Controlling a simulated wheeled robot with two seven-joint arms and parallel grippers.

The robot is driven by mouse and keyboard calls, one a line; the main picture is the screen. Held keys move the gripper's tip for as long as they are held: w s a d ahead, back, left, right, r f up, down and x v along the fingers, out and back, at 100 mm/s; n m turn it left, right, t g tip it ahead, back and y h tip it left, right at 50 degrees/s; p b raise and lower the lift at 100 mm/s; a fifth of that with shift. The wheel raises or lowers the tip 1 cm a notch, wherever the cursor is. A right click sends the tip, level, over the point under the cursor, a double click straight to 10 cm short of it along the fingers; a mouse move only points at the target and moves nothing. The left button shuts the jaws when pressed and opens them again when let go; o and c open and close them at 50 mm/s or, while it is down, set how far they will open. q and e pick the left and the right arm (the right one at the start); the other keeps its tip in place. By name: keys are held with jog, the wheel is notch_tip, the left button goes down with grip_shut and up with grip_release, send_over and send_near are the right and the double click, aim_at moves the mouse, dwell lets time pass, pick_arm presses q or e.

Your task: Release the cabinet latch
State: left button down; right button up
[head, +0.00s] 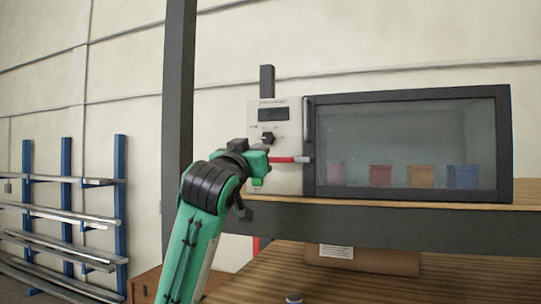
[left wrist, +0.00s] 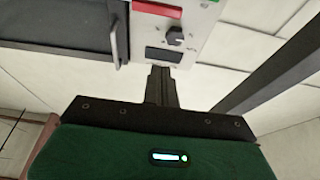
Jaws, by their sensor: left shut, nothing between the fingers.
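The cabinet (head: 405,194) has a dark-framed glass door (head: 415,135) and a pale control panel (head: 288,182) on its left. A red latch (head: 283,159) with a light end lies level across the lower panel, near the door's edge. In the left wrist view the red latch (left wrist: 157,9) is at the top edge, partly cut off. My left gripper (head: 261,163) is in front of the panel, at the latch's left end; contact cannot be told. In the left wrist view its fingers (left wrist: 161,75) are shut and empty, over the panel's display side. My right gripper is not in view.
A dark knob (head: 267,138) and display (head: 273,114) sit above the latch. Several coloured blocks show behind the glass. The cabinet stands on a shelf (head: 400,226); a cardboard box (head: 380,262) lies below. A dark post (head: 178,90) and metal rack (head: 66,190) stand left.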

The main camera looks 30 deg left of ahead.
pick_arm(q)
jog(key=shift+w, duration=0.1)
notch_tip(320, 180, up, 4)
jog(key=p, duration=0.7)
send_over(288, 160)
jog(key=s+a, duration=0.2)
jog(key=a, duration=0.2)
jog(key=shift+s+d+f, duration=0.1)
jog(key=shift+s+d, duration=0.1)
jog(key=shift+d+f, duration=0.1)
jog(key=shift+f, duration=0.65)
notch_tip(288, 160, down, 3)
jog(key=shift+s+p, duration=0.15)
jog(key=shift+p, duration=0.65)
jog(key=shift+f+n, duration=0.1)
jog(key=shift+n, duration=0.2)
jog(key=shift+n+y+b, duration=0.4)
jog(key=shift+n+b, duration=0.05)
jog(key=shift+n, duration=0.15)
